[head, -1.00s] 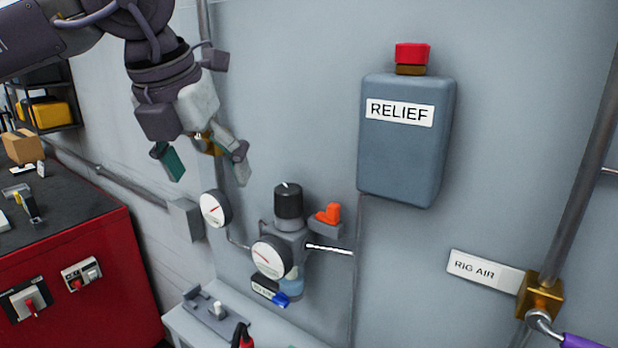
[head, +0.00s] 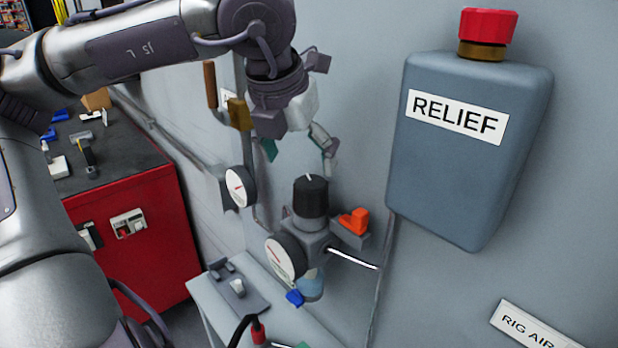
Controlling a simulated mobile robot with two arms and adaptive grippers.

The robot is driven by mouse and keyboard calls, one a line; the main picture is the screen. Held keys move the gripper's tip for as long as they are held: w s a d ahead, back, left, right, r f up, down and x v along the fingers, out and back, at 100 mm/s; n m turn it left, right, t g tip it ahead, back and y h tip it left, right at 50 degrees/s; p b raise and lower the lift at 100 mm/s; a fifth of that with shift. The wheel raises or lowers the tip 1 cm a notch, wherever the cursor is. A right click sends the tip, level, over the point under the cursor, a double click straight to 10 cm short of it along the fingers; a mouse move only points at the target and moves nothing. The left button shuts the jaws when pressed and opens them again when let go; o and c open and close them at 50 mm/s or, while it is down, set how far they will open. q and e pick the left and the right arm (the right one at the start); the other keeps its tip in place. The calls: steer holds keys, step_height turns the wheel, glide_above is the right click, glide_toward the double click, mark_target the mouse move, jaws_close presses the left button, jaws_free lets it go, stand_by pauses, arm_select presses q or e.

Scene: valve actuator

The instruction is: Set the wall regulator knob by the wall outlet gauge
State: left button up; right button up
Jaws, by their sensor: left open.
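The black regulator knob (head: 311,197), with a white mark on its top, stands upright on a grey regulator body (head: 312,238) at the wall. A round white gauge with a red needle (head: 238,188) is on the wall to its left. A second, larger white gauge (head: 284,257) is on the front of the regulator. I cannot tell which is the outlet gauge. My left gripper (head: 300,158) is open and empty above the knob, its fingers apart and not touching it. My right gripper is not in view.
An orange lever (head: 354,221) sits close to the right of the knob. The RELIEF box (head: 470,160) with a red button juts out at the right. A small bench (head: 215,305) is below and a red cabinet (head: 150,262) at left. A brown-handled lever (head: 210,85) is behind my gripper.

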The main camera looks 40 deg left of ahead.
mark_target(309, 182)
arm_select(q)
steer(key=x, duration=0.2)
steer(key=p+x, duration=0.1)
steer(key=x, duration=0.1)
steer(key=shift+w, duration=0.45)
steer(key=x, duration=0.2)
steer(key=shift+w+a+f+p, duration=0.1)
steer(key=shift+w+f+p, duration=0.2)
steer(key=shift+p, duration=0.1)
steer(key=shift+f, duration=0.3)
steer(key=shift+s+f, duration=0.1)
steer(key=shift+f, duration=0.2)
steer(key=shift+c, duration=0.5)
steer(key=c, duration=1.1)
steer(key=shift+o, duration=0.2)
steer(key=shift+a, duration=0.1)
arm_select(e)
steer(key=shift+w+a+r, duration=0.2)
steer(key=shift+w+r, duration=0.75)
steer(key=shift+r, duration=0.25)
